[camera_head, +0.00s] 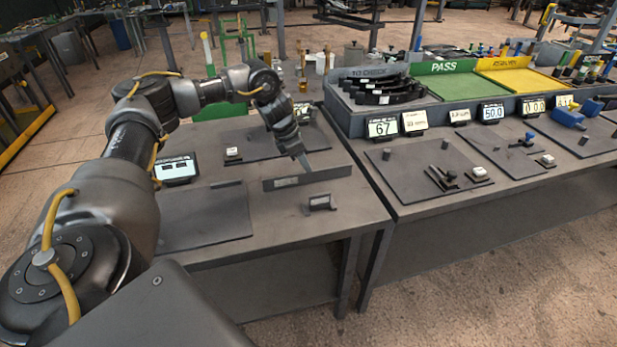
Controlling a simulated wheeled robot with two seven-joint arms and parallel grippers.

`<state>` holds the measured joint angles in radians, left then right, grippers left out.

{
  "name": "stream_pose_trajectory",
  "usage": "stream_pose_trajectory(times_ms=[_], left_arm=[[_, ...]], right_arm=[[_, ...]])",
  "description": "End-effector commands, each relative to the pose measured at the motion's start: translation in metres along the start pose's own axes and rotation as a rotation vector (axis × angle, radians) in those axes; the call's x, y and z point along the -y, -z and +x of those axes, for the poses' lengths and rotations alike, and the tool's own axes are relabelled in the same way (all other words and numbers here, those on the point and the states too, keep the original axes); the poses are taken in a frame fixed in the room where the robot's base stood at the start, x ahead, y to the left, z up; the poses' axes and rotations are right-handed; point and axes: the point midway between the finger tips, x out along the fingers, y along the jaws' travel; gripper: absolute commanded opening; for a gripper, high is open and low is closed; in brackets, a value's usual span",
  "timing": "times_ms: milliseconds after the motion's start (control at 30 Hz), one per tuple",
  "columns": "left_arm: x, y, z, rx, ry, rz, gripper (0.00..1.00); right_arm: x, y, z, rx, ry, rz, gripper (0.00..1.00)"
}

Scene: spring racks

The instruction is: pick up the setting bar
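A long, thin dark bar, which looks like the setting bar (325,176), stands on its long edge on the near grey table, with a pale label on its face. My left gripper (304,163) reaches down from the upper left to the middle of the bar. Its fingertips meet or overlap the bar's top edge. The fingers show almost edge-on, so I cannot tell whether they are closed on it. My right gripper is not in view.
A small labelled bracket (320,203) stands just in front of the bar. A display (176,170) and a dark mat (205,218) lie to the left. The right bench (440,225) holds gauges, small parts, and black, green and yellow trays.

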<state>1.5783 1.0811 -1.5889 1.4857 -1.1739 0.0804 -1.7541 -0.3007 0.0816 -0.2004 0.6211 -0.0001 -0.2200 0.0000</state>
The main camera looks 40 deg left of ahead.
Motion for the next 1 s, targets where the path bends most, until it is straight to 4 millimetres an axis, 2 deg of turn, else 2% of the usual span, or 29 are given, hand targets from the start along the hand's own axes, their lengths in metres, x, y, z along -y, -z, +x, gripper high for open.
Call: stream_pose_trajectory(times_ms=[167, 333, 500, 767, 833, 1000], left_arm=[[0.001, -0.001, 0.005, -0.002, 0.001, 0.001, 0.33], [0.002, -0.002, 0.028, -0.004, 0.002, 0.002, 0.33], [0.002, -0.001, 0.049, -0.002, 0.001, 0.002, 0.33], [0.002, -0.001, 0.054, 0.0, 0.0, 0.002, 0.33], [0.002, -0.001, 0.053, 0.0, 0.0, 0.002, 0.28], [0.002, -0.002, 0.053, 0.0, 0.0, 0.002, 0.05]], right_arm=[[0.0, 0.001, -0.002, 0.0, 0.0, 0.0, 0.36], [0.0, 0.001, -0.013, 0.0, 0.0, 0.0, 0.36], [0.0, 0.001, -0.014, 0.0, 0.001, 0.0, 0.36], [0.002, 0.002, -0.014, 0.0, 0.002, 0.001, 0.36], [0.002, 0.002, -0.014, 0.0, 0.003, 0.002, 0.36], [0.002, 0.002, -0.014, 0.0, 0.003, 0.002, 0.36]])
